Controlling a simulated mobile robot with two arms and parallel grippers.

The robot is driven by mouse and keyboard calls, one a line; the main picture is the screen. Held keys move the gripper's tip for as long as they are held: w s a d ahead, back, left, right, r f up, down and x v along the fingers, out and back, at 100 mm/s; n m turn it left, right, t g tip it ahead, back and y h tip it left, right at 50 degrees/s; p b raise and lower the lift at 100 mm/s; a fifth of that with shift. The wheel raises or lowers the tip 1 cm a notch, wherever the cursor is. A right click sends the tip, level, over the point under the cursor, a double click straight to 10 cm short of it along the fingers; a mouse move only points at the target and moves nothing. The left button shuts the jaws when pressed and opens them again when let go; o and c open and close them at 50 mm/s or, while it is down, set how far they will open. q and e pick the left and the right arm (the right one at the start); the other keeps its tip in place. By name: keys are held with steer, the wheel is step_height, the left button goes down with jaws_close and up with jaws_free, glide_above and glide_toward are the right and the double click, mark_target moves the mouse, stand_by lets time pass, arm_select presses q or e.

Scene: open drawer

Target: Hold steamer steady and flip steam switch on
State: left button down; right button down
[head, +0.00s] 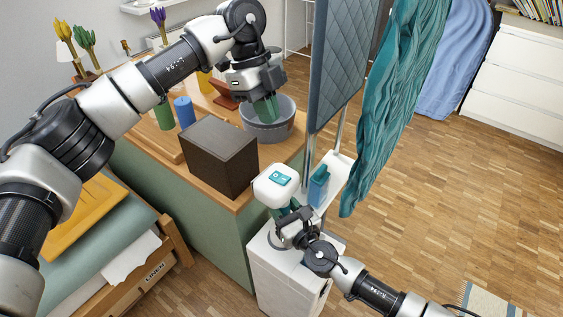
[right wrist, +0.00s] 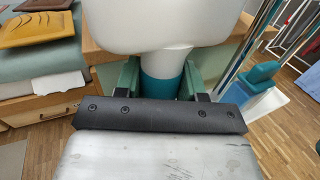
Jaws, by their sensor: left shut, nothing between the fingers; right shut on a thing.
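The steamer (head: 268,191) has a rounded white body with a teal switch (head: 281,177) on its top face. My right gripper (head: 289,210) is below the white body, shut on the steamer's teal neck. In the right wrist view the neck (right wrist: 162,88) sits between the green fingers, under the white body (right wrist: 160,22). The switch is out of sight there. My left gripper (head: 265,109) is shut and empty, fingers pointing down at the grey bowl (head: 282,131), well above and behind the steamer. Whether its tips touch the bowl I cannot tell.
A dark brown box (head: 218,157) stands on the counter between my left arm and the steamer. A quilted grey board (head: 340,60) and a hanging teal cloth (head: 393,105) rise right of it. A blue candle (head: 184,112) stands farther left.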

mark_target(282, 178)
arm_select(q)
steer(key=shift+f, duration=0.1)
steer(key=x, duration=1.2)
steer(key=shift+w+a+f, duration=0.15)
steer(key=shift+a+f, duration=0.05)
steer(key=shift+f, duration=0.8)
steer(key=shift+s+d+f, duration=0.1)
steer(key=shift+s+f, duration=0.1)
steer(key=shift+f, duration=0.15)
steer(key=shift+w, duration=0.1)
steer(key=shift+w+a+r, duration=0.15)
steer(key=shift+w+a, duration=0.35)
steer(key=shift+a, duration=0.15)
steer(key=shift+r, duration=0.1)
